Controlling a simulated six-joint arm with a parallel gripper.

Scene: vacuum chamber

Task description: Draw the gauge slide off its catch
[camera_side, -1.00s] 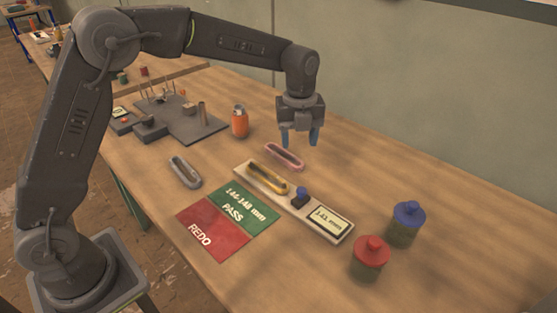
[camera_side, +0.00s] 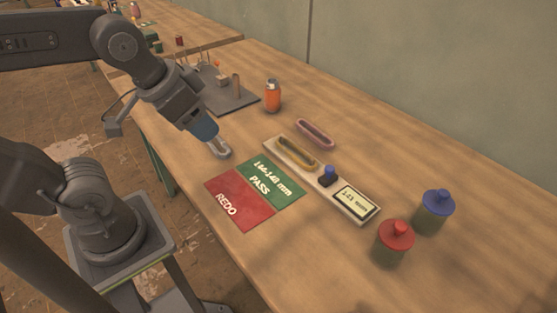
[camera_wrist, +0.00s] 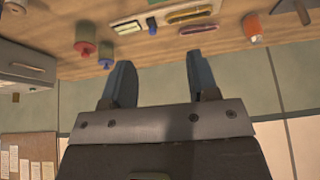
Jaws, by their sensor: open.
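The gauge is a pale narrow board (camera_side: 327,183) on the bench with a lit display (camera_side: 355,203) and a dark slide with a blue knob (camera_side: 329,172). A yellow link (camera_side: 298,152) lies on its far-left part. The catch is too small to make out. My gripper (camera_side: 205,132) is left of the gauge, its blue fingers right by a grey link (camera_side: 221,151); I cannot tell if they touch. In the wrist view my gripper (camera_wrist: 160,82) is open with nothing between the fingers. The blue knob (camera_wrist: 152,27) and yellow link (camera_wrist: 190,15) show beyond.
Green PASS (camera_side: 270,184) and red REDO (camera_side: 238,199) cards lie in front of the gauge. A pink link (camera_side: 316,133) lies behind it. Red-lidded (camera_side: 395,242) and blue-lidded (camera_side: 434,211) jars stand to the right. An orange bottle (camera_side: 273,97) stands behind. The back right is clear.

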